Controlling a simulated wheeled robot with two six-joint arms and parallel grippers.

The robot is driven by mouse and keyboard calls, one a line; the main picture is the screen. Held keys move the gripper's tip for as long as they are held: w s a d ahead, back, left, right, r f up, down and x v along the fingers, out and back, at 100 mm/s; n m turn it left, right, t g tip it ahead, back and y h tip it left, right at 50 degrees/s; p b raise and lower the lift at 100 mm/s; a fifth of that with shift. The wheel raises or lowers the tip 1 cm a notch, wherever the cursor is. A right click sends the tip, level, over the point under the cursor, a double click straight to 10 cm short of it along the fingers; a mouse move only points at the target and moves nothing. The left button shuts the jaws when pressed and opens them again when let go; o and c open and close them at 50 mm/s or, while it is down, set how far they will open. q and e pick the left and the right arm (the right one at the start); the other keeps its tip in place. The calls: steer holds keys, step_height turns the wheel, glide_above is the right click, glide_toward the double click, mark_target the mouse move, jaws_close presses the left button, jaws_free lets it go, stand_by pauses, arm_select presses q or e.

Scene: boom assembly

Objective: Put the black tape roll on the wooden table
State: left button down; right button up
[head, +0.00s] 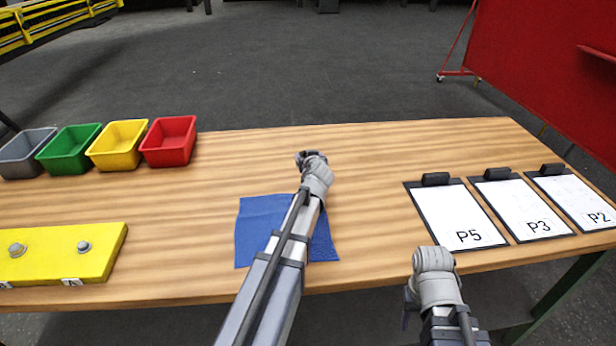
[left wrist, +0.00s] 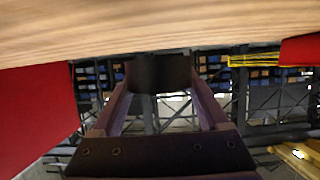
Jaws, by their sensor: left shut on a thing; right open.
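The black tape roll (left wrist: 162,72) shows in the left wrist view as a dark shape between the two fingers. My left gripper (left wrist: 160,90) is shut on it. In the head view my left gripper (head: 309,157) is over the middle of the wooden table (head: 390,150), beyond the blue cloth. There the roll is mostly hidden by the gripper. In the left wrist view the roll is close to the tabletop; I cannot tell whether it touches. My right gripper (head: 411,302) is open, in front of the table's near edge, partly hidden by its own wrist.
A blue cloth (head: 257,225) lies under my left forearm. Grey, green, yellow and red bins (head: 168,142) stand at the back left. A yellow block (head: 60,252) lies at the front left. Clipboards (head: 468,228) lie on the right. The table around my left gripper is clear.

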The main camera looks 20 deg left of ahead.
arm_select(q)
steer(key=shift+f, duration=0.15)
step_height(320, 180, down, 4)
steer(key=b, duration=0.3)
steer(key=shift+b, duration=0.35)
